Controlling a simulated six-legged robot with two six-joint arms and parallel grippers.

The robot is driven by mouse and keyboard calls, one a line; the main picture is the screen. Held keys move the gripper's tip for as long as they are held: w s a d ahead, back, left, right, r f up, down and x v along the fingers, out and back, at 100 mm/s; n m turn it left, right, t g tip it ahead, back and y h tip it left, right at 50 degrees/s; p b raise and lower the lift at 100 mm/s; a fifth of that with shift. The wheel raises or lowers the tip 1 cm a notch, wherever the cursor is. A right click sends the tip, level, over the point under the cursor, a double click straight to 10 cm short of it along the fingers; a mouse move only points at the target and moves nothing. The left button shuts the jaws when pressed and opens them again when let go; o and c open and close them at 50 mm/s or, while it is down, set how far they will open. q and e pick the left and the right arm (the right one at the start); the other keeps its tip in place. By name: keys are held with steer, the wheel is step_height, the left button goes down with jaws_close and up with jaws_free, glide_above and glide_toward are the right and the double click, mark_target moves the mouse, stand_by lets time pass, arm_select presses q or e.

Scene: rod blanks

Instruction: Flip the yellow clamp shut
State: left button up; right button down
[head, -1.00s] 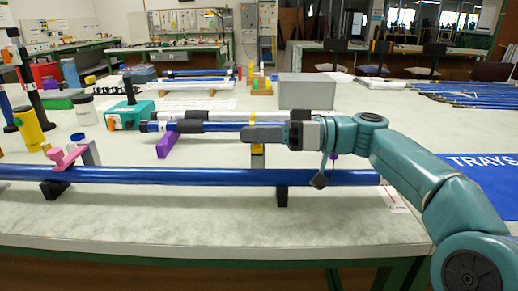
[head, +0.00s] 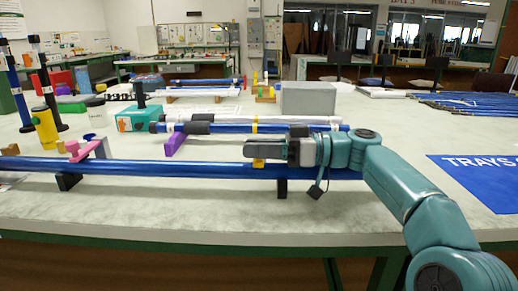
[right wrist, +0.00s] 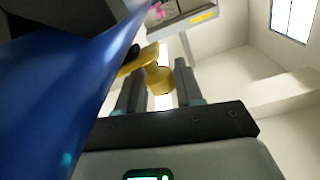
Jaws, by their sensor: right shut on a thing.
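A long blue rod (head: 150,168) lies across the front of the table on black supports. A yellow clamp (head: 258,163) shows at this rod, just below my right gripper (head: 250,149). In the right wrist view, a yellow arm and rounded knob (right wrist: 159,80) sit between the two fingers of my right gripper (right wrist: 159,92), beside the large blue rod (right wrist: 60,100). The right gripper is shut on this yellow part. The fingers hide part of the clamp in the head view, so its exact angle is unclear. My left gripper is not in view.
A pink clamp (head: 78,151) stands at the front rod's left part.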

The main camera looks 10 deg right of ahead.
steer(key=shift+a+f, duration=0.1)
steer(key=shift+f, duration=0.05)
steer(key=c, duration=0.9)
jaws_free()
steer(key=p+v, duration=0.1)
steer(key=v, duration=0.4)
steer(key=p+v, duration=0.1)
steer(key=v, duration=0.4)
steer(key=p+v, duration=0.2)
steer(key=v, duration=0.3)
steer(key=shift+r, duration=0.25)
steer(key=shift+s+d+f, duration=0.1)
steer(key=shift+s+d, duration=0.1)
steer(key=shift+d, duration=0.45)
